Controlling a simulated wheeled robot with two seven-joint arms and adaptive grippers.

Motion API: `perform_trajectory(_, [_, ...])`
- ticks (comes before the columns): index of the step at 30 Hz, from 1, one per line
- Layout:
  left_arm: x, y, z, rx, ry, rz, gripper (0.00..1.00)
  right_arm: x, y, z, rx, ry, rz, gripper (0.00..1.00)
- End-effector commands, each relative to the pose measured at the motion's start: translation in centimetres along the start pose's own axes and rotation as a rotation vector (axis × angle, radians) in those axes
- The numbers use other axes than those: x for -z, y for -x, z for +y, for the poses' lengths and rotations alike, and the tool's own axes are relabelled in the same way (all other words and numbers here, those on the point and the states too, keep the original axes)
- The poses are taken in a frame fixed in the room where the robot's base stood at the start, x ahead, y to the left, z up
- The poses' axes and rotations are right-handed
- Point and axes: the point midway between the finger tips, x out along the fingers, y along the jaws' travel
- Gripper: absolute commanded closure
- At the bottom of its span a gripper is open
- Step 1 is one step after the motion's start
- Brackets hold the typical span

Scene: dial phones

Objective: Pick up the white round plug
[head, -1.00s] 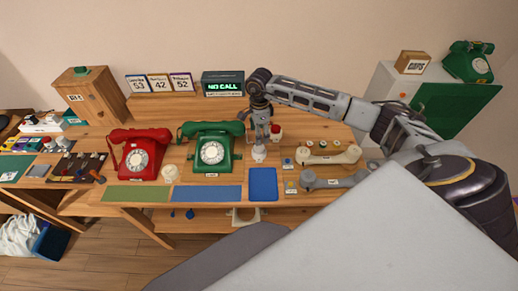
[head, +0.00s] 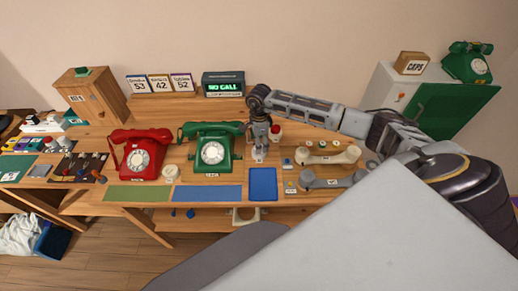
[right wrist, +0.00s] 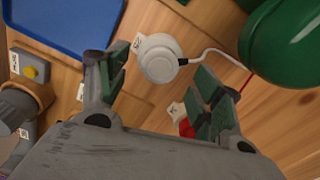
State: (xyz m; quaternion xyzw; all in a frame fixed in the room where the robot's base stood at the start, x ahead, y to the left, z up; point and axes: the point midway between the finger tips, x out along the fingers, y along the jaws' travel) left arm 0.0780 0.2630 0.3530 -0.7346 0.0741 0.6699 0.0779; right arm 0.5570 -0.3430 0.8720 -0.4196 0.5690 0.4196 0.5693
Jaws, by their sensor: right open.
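The white round plug (right wrist: 158,60) lies on the wooden table with a white cord running from it toward the green phone. In the right wrist view it sits beyond and between the finger ends of my right gripper (right wrist: 160,80). The gripper is open, with one finger to each side, and I see no contact. In the head view my right gripper (head: 260,147) points down just right of the green dial phone (head: 211,148), over the plug (head: 259,156), which it partly hides. My left gripper is not in view.
A blue mat (head: 263,184) lies in front of the gripper. White and grey handsets (head: 328,156) lie to the right. A small red thing (head: 275,132) stands close behind the gripper.

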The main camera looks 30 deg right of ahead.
Motion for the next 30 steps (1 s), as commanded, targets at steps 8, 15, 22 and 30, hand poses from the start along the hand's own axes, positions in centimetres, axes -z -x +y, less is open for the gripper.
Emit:
perform_trajectory(8, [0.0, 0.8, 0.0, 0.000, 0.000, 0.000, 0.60, 0.0, -2.7, 0.0, -0.002, -0.001, 0.000, 0.34])
perform_trajectory(15, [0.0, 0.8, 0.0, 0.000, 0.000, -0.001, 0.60, 0.0, -3.2, 0.0, -0.001, 0.000, 0.000, 0.34])
perform_trajectory(22, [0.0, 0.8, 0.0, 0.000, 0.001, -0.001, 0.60, 0.0, -3.2, 0.0, -0.001, -0.001, 0.000, 0.34])
perform_trajectory(30, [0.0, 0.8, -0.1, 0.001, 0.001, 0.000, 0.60, 0.0, -3.1, 0.0, -0.001, -0.001, 0.000, 0.59])
